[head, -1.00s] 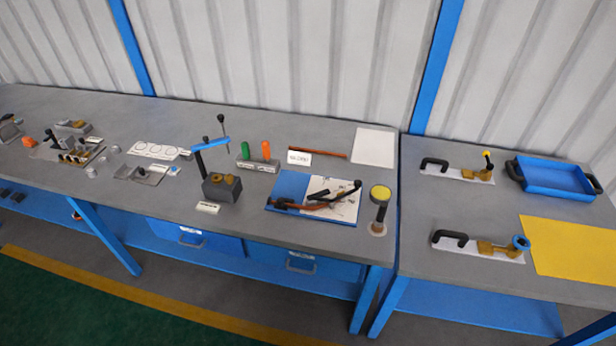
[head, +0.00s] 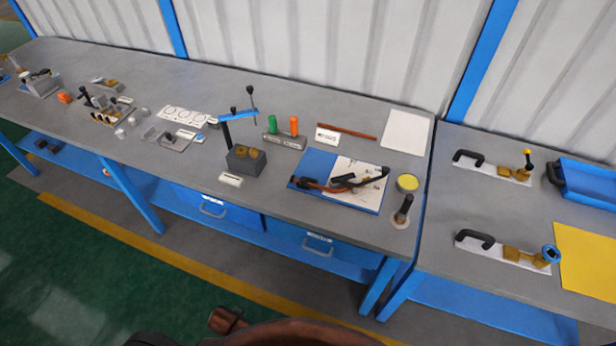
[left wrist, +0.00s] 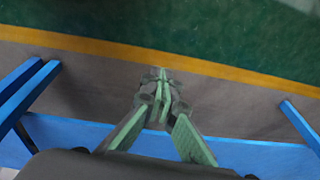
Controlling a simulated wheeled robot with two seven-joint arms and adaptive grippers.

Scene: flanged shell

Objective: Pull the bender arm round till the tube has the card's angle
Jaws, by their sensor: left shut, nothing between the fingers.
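The bender (head: 345,181) lies on a board (head: 314,166) that is part blue, part white with printed marks. It has dark handles, one reaching to the right. A copper-coloured tube (head: 310,186) lies along its left side; its bend angle is too small to read. A small white card (head: 327,136) with dark print stands behind the board; its print is not readable. My left gripper (left wrist: 163,78) shows only in the left wrist view, shut and empty, above the floor in front of the blue bench frame, away from the bender. My right gripper is in neither view.
A copper-coloured rod (head: 347,131) lies beside the card. A yellow-topped round thing (head: 407,182) and a dark upright handle (head: 403,209) stand right of the board. A grey block (head: 246,161) with a post stands left. A blue tray (head: 588,183) is far right.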

